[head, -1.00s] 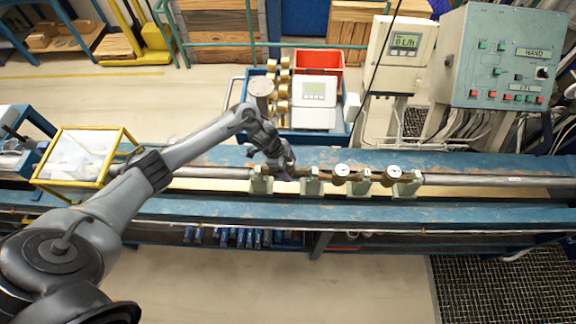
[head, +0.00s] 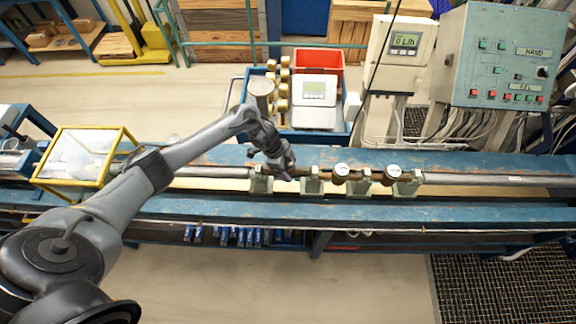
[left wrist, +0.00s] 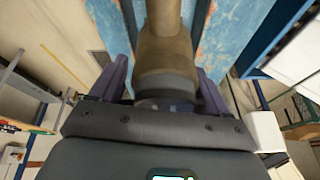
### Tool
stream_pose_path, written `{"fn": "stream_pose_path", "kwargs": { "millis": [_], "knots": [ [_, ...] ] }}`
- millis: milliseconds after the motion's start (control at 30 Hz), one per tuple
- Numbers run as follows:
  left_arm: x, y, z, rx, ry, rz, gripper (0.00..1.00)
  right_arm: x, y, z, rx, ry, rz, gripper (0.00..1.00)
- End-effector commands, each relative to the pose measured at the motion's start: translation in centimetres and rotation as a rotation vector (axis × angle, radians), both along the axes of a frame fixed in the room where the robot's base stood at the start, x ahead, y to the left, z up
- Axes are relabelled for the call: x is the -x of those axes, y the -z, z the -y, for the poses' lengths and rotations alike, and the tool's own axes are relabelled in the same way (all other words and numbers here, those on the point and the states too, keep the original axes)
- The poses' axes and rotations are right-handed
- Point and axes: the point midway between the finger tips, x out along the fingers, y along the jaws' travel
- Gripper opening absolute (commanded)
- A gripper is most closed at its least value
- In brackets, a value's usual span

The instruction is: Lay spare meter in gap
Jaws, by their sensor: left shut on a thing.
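My left gripper (head: 284,168) is over the left end of the row of green stands (head: 313,185) on the blue bench. In the left wrist view, its purple fingers (left wrist: 160,95) are on both sides of a brass meter body (left wrist: 166,45) and shut on it. In the head view, the gripper mostly hides this meter; brownish metal shows between the two leftmost stands. I cannot tell whether it rests on them. Two meters with white dials, one left (head: 340,171) and one right (head: 394,173), sit in line to the right. My right gripper is not in view.
Steel pipes run along the bench to the left (head: 205,172) and right (head: 470,179) of the stands. Behind it are a blue cart (head: 290,134) with a red bin (head: 319,65) and a grey control box (head: 505,55). A yellow-framed box (head: 120,160) is at left.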

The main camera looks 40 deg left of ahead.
Motion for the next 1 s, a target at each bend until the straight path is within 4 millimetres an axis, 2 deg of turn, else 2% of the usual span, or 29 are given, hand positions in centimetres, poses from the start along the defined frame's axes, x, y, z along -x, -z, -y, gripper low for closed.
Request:
{"fn": "stream_pose_path", "kwargs": {
  "millis": [467, 1000],
  "knots": [
    [-0.1, 0.0, 0.0, 0.002, -0.001, 0.003, 0.13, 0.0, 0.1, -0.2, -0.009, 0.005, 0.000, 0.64],
    [-0.1, 2.3, 0.0, 0.002, -0.001, 0.001, 0.13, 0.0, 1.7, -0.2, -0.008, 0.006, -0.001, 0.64]
  ]
}}
